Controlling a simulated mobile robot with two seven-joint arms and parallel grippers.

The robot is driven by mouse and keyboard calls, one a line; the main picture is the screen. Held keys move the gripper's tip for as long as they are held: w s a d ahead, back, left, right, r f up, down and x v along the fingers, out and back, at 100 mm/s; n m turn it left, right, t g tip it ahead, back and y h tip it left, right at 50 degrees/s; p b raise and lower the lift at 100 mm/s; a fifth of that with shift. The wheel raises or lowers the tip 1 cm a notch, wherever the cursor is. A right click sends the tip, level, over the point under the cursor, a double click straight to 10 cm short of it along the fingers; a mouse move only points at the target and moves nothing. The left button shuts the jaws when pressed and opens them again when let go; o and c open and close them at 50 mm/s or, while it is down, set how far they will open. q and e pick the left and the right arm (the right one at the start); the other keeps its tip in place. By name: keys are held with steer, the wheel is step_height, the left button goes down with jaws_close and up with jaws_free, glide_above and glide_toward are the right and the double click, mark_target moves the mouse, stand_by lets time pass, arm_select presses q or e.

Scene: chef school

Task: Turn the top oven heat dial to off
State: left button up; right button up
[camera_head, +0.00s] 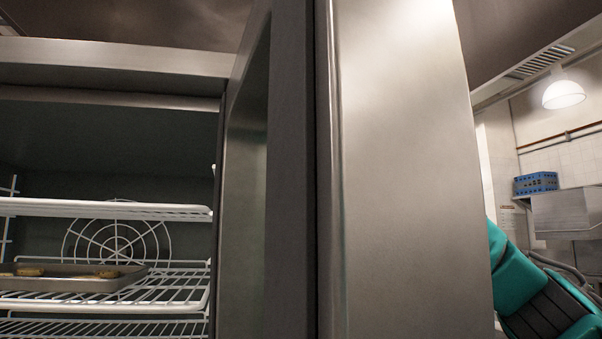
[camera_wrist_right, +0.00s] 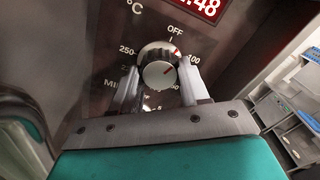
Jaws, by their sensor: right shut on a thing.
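The top heat dial (camera_wrist_right: 158,75) is a round silver-and-dark knob on the dark control panel, seen in the right wrist view. Its scale reads OFF at the top, 100 on the right and 250 on the left. A red mark on its upper right rim lies between OFF and 100, closer to 100. My right gripper (camera_wrist_right: 160,80) is shut on the dial, with one finger on each side. The panel and the dial do not show in the head view. My left gripper is in neither view.
A red digital display (camera_wrist_right: 197,8) sits above the dial. Part of another scale marked MIN (camera_wrist_right: 111,83) shows below. In the head view, a steel door edge (camera_head: 400,170) blocks the middle; left of it, an open oven has wire racks (camera_head: 170,288) and a tray (camera_head: 75,280) of food.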

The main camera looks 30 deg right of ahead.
steer(key=shift+f, duration=0.25)
steer(key=o, duration=1.1)
steer(key=shift+r, duration=0.2)
steer(key=shift+c, duration=0.2)
